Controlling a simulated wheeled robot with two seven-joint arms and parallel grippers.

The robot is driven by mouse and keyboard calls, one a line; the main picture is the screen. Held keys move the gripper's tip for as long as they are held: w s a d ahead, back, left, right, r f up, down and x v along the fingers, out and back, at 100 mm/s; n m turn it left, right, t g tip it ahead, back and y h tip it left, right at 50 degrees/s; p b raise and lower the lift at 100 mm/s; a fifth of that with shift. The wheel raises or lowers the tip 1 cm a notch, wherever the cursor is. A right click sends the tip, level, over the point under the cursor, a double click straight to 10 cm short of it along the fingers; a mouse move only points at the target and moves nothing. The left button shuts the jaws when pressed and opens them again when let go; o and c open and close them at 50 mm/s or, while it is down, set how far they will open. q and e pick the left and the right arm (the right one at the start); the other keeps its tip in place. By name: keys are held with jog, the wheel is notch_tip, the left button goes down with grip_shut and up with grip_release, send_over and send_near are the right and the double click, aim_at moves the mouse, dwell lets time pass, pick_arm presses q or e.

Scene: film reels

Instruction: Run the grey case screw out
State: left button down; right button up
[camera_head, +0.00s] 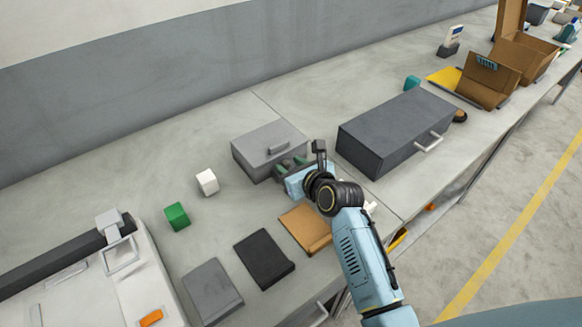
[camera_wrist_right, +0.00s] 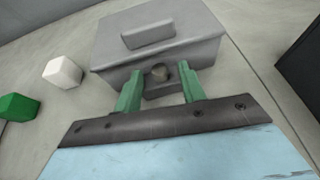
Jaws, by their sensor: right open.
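The grey case (camera_head: 262,142) is a closed box with a handle on its lid, standing on the bench. In the right wrist view the grey case (camera_wrist_right: 150,40) fills the upper middle. The screw is hidden in the head view. My left gripper is not in view.
A dark grey drawer box (camera_head: 395,125) stands to the right. White (camera_head: 207,181) and green (camera_head: 176,217) blocks stand left. Brown (camera_head: 305,228), black (camera_head: 264,258) and grey (camera_head: 212,290) flat pieces lie in front. A pale machine (camera_head: 140,275) is at lower left.

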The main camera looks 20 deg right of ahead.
grip_shut()
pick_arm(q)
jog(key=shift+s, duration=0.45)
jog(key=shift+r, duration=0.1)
pick_arm(e)
jog(key=shift+w+y, duration=0.1)
jog(key=shift+y, duration=0.2)
jog(key=shift+d+n+g+y+p, duration=0.25)
jog(key=shift+n+g+y+p, duration=0.15)
jog(key=shift+n+y, duration=0.55)
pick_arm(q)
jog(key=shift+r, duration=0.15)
pick_arm(e)
jog(key=shift+w+d+f+n+g+y, duration=0.1)
jog(key=shift+n+g+y, duration=0.35)
jog(key=shift+n+y, duration=0.25)
jog(key=shift+w+d+n+g+y, duration=0.1)
jog(key=shift+n+g+y, duration=0.4)
jog(key=shift+n, duration=0.25)
jog(key=shift+a, duration=0.1)
